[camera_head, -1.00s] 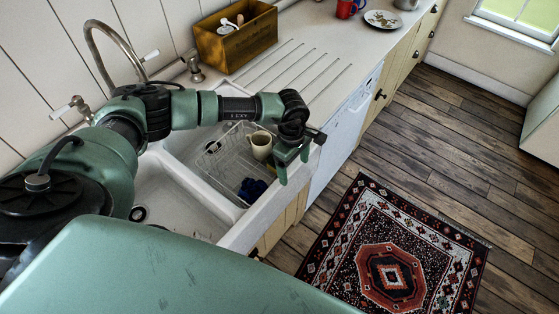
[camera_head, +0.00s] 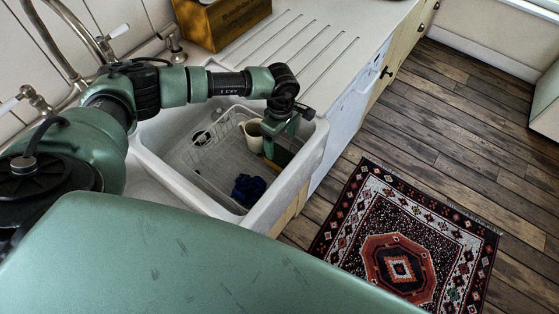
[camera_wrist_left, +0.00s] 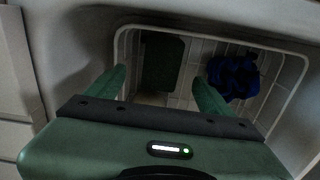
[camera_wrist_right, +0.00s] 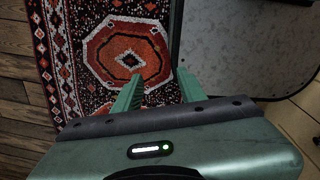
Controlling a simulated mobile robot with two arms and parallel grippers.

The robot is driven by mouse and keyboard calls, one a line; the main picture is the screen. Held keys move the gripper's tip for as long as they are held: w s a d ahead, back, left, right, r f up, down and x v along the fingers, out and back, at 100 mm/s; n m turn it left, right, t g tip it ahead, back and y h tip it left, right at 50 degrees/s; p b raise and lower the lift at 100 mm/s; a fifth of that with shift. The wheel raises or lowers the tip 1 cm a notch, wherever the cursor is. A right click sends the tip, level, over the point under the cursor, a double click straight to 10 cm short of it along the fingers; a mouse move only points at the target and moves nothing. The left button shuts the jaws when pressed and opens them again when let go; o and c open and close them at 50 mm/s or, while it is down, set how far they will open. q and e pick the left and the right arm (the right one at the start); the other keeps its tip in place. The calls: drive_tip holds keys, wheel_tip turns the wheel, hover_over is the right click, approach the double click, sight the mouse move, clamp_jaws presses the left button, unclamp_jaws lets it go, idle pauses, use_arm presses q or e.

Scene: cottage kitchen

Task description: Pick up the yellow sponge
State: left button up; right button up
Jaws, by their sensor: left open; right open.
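The sponge (camera_wrist_left: 163,65) lies in the white wire rack in the sink. Its dark green face shows in the left wrist view; a little yellow (camera_head: 283,156) shows below the gripper in the head view. My left gripper (camera_head: 279,142) is open and points down over the sink's front side. In the left wrist view its fingers (camera_wrist_left: 160,88) are spread, with the sponge ahead between them, apart from it as far as I can tell. My right gripper (camera_wrist_right: 159,80) is open and empty, above the floor and rug.
A cream mug (camera_head: 252,135) stands in the rack (camera_head: 205,160), close beside my left gripper. A blue cloth (camera_head: 249,189) lies at the rack's near end. The sink's front wall (camera_head: 290,185) is close. A wooden box (camera_head: 225,22) and tap (camera_head: 60,45) stand behind.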

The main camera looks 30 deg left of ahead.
sight(280, 156)
use_arm(q)
wheel_tip(280, 156, down, 2)
drive_tip(key=shift+s+f+b, duration=0.1)
drive_tip(key=shift+f+b, duration=0.1)
drive_tip(key=shift+b, duration=0.5)
drive_tip(key=shift+f+b, duration=0.3)
drive_tip(key=shift+f, duration=0.35)
wheel_tip(280, 156, down, 5)
drive_tip(key=b, duration=0.3)
drive_tip(key=shift+s+r, duration=0.1)
drive_tip(key=shift+r, duration=0.05)
drive_tip(key=c, duration=1.4)
use_arm(e)
drive_tip(key=f, duration=0.1)
drive_tip(key=w+f, duration=0.1)
drive_tip(key=f, duration=0.1)
drive_tip(key=a+f, duration=0.1)
drive_tip(key=f, duration=0.1)
drive_tip(key=shift+w+f, duration=0.2)
drive_tip(key=shift+w, duration=0.15)
